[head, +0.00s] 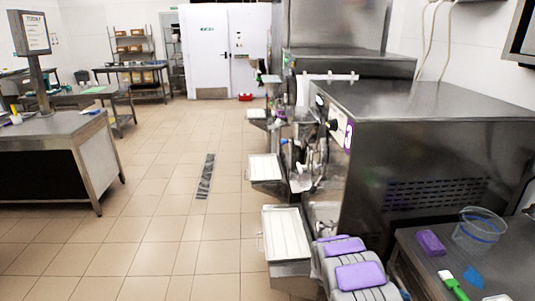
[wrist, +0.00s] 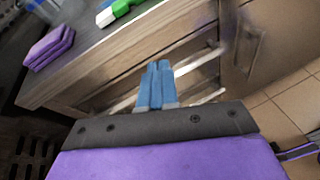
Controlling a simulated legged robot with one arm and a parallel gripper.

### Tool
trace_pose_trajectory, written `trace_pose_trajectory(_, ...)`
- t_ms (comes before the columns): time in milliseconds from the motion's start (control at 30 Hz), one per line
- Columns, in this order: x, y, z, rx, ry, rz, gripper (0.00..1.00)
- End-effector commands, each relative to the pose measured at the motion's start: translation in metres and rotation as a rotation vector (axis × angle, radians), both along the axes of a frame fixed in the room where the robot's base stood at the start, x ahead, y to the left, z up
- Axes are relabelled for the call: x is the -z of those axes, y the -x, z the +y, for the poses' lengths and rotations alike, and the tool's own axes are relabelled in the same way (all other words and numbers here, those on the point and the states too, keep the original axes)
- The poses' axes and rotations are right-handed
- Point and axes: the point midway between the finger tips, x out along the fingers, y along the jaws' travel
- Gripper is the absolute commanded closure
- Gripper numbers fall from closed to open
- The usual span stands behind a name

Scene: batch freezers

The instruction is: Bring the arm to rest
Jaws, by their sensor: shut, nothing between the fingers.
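My gripper (wrist: 156,87) shows in the wrist view as two blue fingers side by side, touching, with nothing between them. It points toward the side of a dark-topped table, below the tabletop's edge. In the head view my arm, with purple and grey covers, is folded low at the bottom centre, beside the table (head: 500,262) at the right. The fingers cannot be made out in the head view.
A purple block (head: 430,242), a clear tub (head: 480,230), a green-handled brush (head: 453,285) and a blue piece (head: 474,277) are on the table. Steel machines (head: 430,125) with white trays (head: 286,234) line the right. The tiled floor (head: 150,215) is open at centre-left, with a dark grate.

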Motion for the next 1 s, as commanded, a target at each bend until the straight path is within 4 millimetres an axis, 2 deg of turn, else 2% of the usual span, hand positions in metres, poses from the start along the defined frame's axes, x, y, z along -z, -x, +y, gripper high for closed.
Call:
trace_pose_trajectory(33,-0.020,0.006,0.000,0.034,-0.003,-0.032,1.00)
trace_pose_trajectory(100,-0.041,0.018,0.002,0.083,-0.013,-0.071,1.00)
trace_pose_trajectory(400,-0.118,0.075,0.026,0.291,-0.078,-0.240,1.00)
trace_pose_trajectory(700,-0.172,0.140,0.063,0.492,-0.188,-0.403,1.00)
trace_pose_trajectory(1000,-0.207,0.204,0.115,0.678,-0.335,-0.553,1.00)
